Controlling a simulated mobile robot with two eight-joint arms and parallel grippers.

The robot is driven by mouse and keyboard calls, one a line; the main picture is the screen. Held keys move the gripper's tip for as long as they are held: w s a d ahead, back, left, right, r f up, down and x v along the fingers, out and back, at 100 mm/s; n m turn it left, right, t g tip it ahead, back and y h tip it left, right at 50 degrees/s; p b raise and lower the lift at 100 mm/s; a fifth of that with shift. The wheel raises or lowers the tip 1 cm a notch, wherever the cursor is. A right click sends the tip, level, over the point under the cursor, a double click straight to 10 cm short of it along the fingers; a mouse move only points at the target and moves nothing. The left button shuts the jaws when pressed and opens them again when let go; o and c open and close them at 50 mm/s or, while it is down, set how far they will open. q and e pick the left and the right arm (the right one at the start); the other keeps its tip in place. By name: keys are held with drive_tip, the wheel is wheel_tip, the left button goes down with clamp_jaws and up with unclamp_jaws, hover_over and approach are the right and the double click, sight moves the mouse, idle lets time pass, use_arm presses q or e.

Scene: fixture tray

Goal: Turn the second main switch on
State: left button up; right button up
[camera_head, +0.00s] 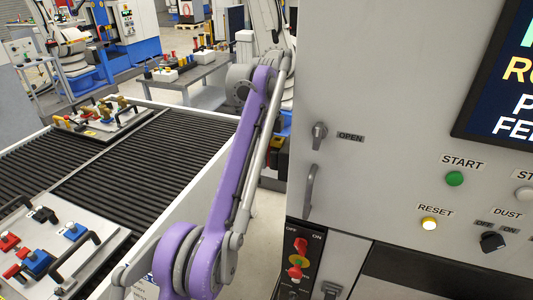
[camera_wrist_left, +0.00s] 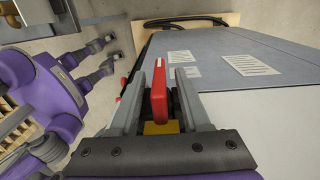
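The red switch handle (camera_wrist_left: 158,88) stands on a yellow base (camera_wrist_left: 160,128) in the left wrist view. My left gripper (camera_wrist_left: 161,82) has its fingers on either side of the handle, with narrow gaps showing, so it looks open. In the head view my purple left arm rises beside the machine cabinet; its fingers cannot be made out. A small red and yellow part (camera_head: 275,147) shows behind the arm at the cabinet's left edge; I cannot tell if it is the same switch. My right gripper is not in view.
The grey cabinet (camera_head: 390,60) fills the right, with a screen (camera_head: 505,95), a green START button (camera_head: 454,179) and a DUST knob (camera_head: 493,242). A roller conveyor (camera_head: 140,150) with fixture trays (camera_head: 75,255) lies left.

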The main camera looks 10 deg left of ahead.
use_arm(q)
drive_tip(key=shift+r+t, duration=0.1)
drive_tip(key=shift+t, duration=0.3)
